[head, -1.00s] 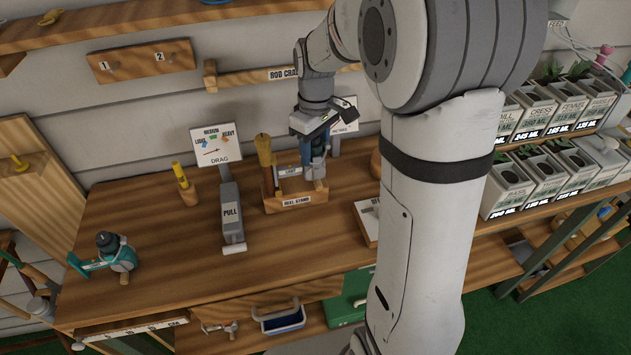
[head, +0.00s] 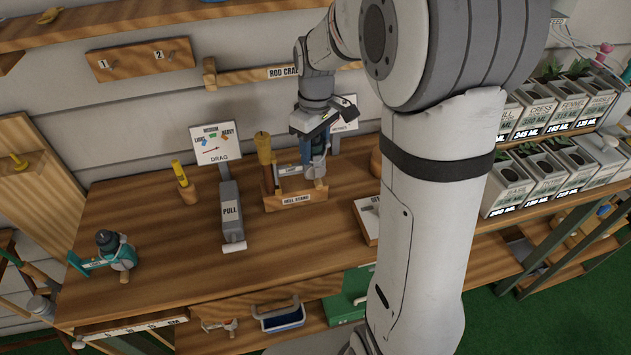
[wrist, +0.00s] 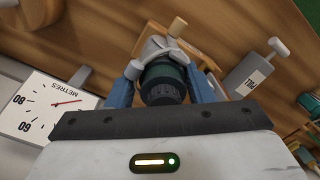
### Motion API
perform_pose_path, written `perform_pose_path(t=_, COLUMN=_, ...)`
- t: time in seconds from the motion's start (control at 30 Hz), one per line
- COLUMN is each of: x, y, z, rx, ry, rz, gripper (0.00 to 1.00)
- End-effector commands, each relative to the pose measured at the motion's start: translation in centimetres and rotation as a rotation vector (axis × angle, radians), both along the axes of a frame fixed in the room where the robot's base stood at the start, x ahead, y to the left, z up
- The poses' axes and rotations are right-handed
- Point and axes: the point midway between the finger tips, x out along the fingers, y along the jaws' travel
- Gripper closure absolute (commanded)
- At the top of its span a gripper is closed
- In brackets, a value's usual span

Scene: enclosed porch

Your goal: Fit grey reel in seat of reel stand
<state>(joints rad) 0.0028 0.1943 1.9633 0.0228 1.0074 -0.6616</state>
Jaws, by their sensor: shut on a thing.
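The reel stand (head: 294,198) is a wooden block with a label on its front, standing on the workbench in the head view. A wooden rod handle (head: 265,155) stands upright at its left. My gripper (head: 313,160) is over the stand's right part, pointing down. Its blue fingers are shut on the grey reel (head: 319,170), which also shows between the fingers in the wrist view (wrist: 165,75) with a grey body and dark cap. The reel is at or just above the stand's right end. The fingers hide the contact, so I cannot tell if it is seated.
A drag gauge with a PULL lever (head: 231,212) stands left of the stand. A teal reel (head: 122,254) lies at the bench's left. A METRES dial (wrist: 52,105) is close behind my gripper. A small white-topped tray (head: 368,218) is at the right.

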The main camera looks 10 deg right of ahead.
Motion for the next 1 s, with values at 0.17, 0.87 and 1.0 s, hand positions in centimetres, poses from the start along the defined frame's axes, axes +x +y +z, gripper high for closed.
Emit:
perform_pose_path(t=0.17, x=0.02, y=0.01, z=0.04, rx=0.001, ry=-0.001, rz=0.000, gripper=0.85)
perform_pose_path(t=0.87, x=0.02, y=0.04, z=-0.70, rx=0.001, ry=-0.001, rz=0.001, gripper=0.85)
perform_pose_path(t=1.0, x=0.01, y=0.04, z=-0.91, rx=0.001, ry=-0.001, rz=0.001, gripper=0.85)
